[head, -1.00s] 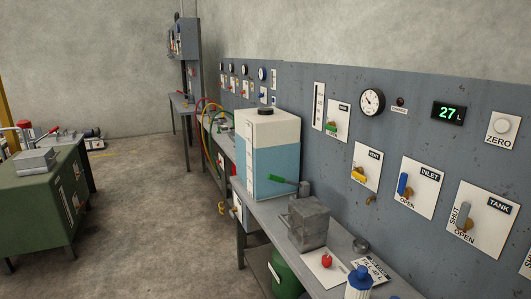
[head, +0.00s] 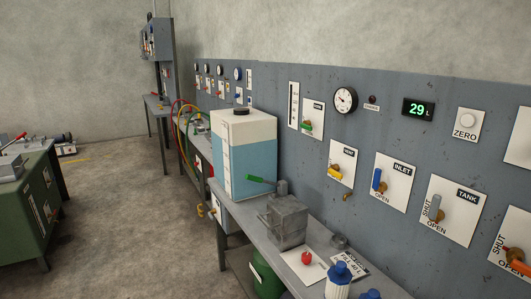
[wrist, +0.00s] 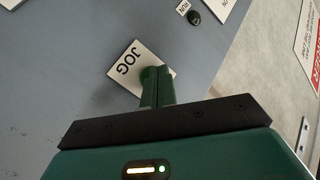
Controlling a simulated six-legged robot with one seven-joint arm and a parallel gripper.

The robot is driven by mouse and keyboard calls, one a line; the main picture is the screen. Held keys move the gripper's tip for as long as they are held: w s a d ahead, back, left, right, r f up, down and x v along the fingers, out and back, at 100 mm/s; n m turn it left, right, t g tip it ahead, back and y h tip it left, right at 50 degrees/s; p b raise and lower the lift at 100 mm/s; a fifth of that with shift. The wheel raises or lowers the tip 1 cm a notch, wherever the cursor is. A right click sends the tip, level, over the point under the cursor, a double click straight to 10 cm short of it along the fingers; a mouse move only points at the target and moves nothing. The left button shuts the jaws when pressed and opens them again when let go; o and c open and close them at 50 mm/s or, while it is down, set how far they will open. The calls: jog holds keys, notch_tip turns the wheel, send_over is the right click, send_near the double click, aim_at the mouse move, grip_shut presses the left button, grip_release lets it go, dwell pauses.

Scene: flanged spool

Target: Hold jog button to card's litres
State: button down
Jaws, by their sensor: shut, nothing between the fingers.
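The white JOG plate (wrist: 126,66) is on the grey panel in the wrist view. Its round green button (wrist: 150,74) is largely hidden behind my fingers. My gripper (wrist: 154,80) is shut and empty, its fingertips at the button and seeming to touch it; how far it is pressed I cannot tell. In the head view the green digital display (head: 419,109) reads 29 L. A white card (head: 349,263) lies on the bench, partly hidden by a blue-capped bottle; its figure is too small to read surely. My gripper is not in the head view.
The panel has TANK (head: 451,211), INLET (head: 393,182) and ZERO (head: 467,124) plates. A tank of blue liquid (head: 244,160) and a grey metal block (head: 286,222) stand on the bench. Open floor lies left.

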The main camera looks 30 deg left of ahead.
jog(key=shift+s+a, duration=0.4)
jog(key=shift+s, duration=0.2)
jog(key=s+a, duration=0.1)
jog(key=s, duration=0.1)
jog(key=s+a, duration=0.1)
jog(key=s, duration=0.1)
jog(key=shift+a, duration=0.4)
jog(key=s+a+f+n+g, duration=0.1)
jog(key=a+f+g, duration=0.2)
jog(key=a+f, duration=0.55)
jog(key=a+f+g, duration=0.3)
jog(key=a+f, duration=0.2)
jog(key=a, duration=0.7)
jog(key=s+a+f+n+g+h, duration=0.3)
jog(key=s+a+f+n+g, duration=0.1)
jog(key=s+a+f, duration=0.6)
jog(key=s+f, duration=0.3)
jog(key=f, duration=0.3)
jog(key=shift+s+a, duration=0.2)
jog(key=shift+s, duration=0.05)
